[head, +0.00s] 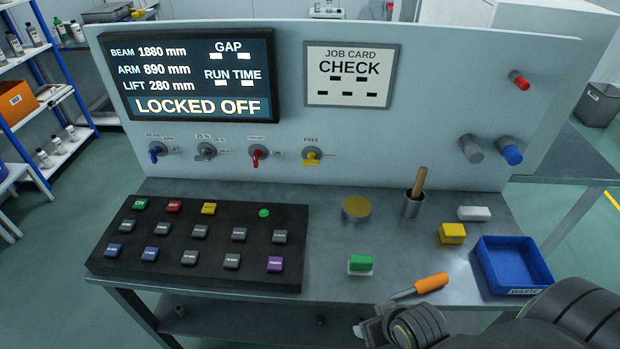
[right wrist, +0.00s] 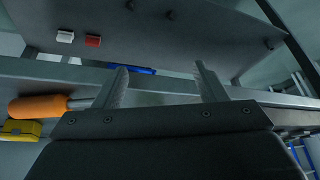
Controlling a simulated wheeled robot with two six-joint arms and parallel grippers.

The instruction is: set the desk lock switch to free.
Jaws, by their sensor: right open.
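A switch with a yellow handle (head: 311,158) sits on the upright panel, at the right end of a row of knobs. A label above it reads FREE; a smaller label at its right is too small to read. Its yellow handle appears to point downward, not clearly at either label. The display (head: 190,76) reads LOCKED OFF at its bottom. My right gripper (head: 364,328) is low at the desk's front edge, well below and right of the switch. In the right wrist view, the right gripper (right wrist: 163,82) is open with nothing between its fingers. My left gripper is out of view.
Other knobs are blue (head: 156,150), grey (head: 206,151) and red (head: 258,153). A black button box (head: 200,245) covers the desk's left.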

